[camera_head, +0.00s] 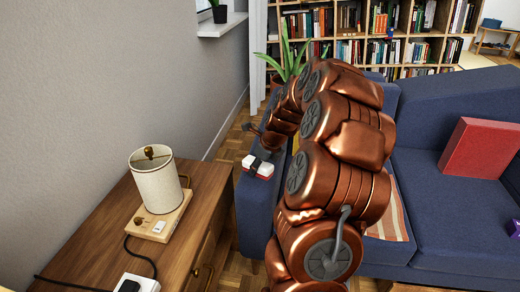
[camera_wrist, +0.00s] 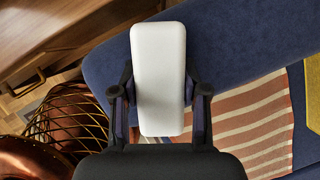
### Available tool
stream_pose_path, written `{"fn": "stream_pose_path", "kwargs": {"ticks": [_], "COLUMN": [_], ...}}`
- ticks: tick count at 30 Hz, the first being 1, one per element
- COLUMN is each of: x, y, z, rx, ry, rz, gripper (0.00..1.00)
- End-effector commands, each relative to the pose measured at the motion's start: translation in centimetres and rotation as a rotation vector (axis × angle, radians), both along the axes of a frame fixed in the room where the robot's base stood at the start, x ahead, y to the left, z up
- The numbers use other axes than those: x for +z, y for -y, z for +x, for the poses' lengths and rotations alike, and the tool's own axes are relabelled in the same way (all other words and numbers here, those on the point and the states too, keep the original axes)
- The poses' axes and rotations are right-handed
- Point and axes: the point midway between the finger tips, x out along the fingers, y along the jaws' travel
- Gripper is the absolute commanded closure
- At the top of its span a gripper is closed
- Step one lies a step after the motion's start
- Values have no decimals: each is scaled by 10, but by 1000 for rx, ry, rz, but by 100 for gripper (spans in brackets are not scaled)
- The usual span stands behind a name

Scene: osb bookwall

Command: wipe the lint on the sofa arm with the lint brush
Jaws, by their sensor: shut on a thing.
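The lint brush is a white rounded block (camera_wrist: 158,50) in the wrist view, held between the two dark fingers of my gripper (camera_wrist: 158,88). In the head view, the brush (camera_head: 264,171) shows white with a red edge, low over the blue sofa arm (camera_head: 250,208). My gripper there is small and partly hidden behind my copper arm. The sofa arm also shows in the wrist view (camera_wrist: 235,40), under and beside the brush. I cannot tell whether the brush touches the fabric. I see no lint; the brush and gripper cover part of the arm.
A wooden cabinet (camera_head: 205,190) with a cream lamp (camera_head: 157,182) stands left of the sofa arm. A striped blanket (camera_wrist: 255,125) lies on the sofa. A wire basket (camera_wrist: 68,118) shows at lower left. A red cushion (camera_head: 482,148) and a potted plant (camera_head: 287,62) are farther away.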

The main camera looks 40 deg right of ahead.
Motion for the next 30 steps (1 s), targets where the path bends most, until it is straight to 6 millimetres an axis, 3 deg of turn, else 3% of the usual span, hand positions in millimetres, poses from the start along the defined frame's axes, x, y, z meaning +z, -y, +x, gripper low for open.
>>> {"fn": "stream_pose_path", "kwargs": {"ticks": [6, 10, 30], "x": [1, 24, 79], "y": [-17, -17, -25], "z": [-3, -1, 2], "rx": [2, 3, 17], "ry": [-2, 3, 1], "rz": [2, -3, 1], "gripper": [88, 88, 88]}}
